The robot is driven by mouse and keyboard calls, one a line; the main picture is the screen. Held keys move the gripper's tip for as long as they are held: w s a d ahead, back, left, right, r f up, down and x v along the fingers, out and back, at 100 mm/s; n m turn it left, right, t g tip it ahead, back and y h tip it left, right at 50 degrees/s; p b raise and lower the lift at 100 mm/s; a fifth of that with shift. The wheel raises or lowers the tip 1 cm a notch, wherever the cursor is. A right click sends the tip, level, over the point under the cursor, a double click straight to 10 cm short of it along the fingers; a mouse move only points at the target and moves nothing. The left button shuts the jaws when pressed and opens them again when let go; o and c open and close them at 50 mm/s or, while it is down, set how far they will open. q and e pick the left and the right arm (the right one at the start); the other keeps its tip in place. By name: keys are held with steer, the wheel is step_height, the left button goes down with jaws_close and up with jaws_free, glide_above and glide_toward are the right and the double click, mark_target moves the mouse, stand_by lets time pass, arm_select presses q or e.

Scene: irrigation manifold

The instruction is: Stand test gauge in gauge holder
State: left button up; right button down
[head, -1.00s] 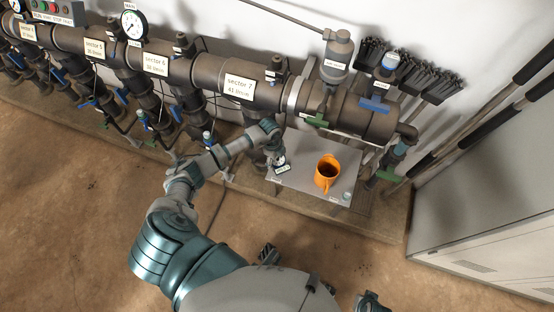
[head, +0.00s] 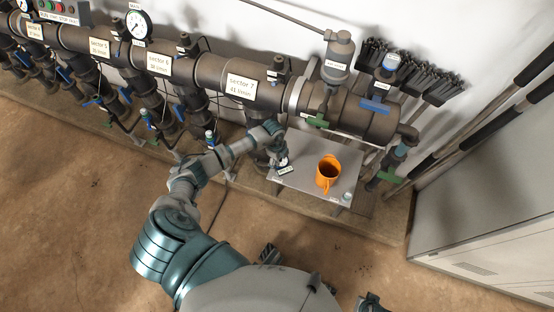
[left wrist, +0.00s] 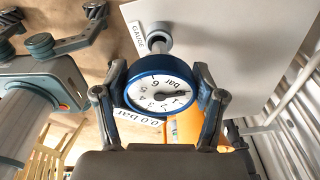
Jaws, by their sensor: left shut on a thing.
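The test gauge (left wrist: 160,88) has a blue rim and a white dial marked in bar. My left gripper (left wrist: 162,92) is shut on it, one finger on each side. In the head view the left gripper (head: 277,157) is over the left end of the grey shelf, mostly hiding the gauge (head: 283,162). The gauge holder (left wrist: 158,36), a grey round socket beside a "GAUGE" label, shows just beyond the gauge in the left wrist view. The gauge's lower end lines up with it; I cannot tell whether it is inside. My right gripper is not in view.
An orange jug (head: 328,172) stands on the grey shelf (head: 307,153), right of the gripper. A small grey cylinder (head: 347,196) is at the shelf's front right. The brown manifold pipe (head: 205,75) with valves runs behind and above. A grey cabinet (head: 490,220) is at right.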

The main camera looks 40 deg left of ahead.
arm_select(q)
steer(key=shift+d, duration=0.15)
steer(key=shift+a+f, duration=0.1)
steer(key=shift+a, duration=0.15)
steer(key=shift+a+f, duration=0.1)
steer(key=shift+f, duration=0.25)
steer(key=shift+f, duration=0.2)
stand_by(0.5)
steer(key=shift+f+b, duration=0.3)
steer(key=shift+f, duration=0.1)
steer(key=shift+d+f+b, duration=0.2)
steer(key=shift+f+b, duration=0.15)
steer(key=shift+f, duration=0.4)
stand_by(0.6)
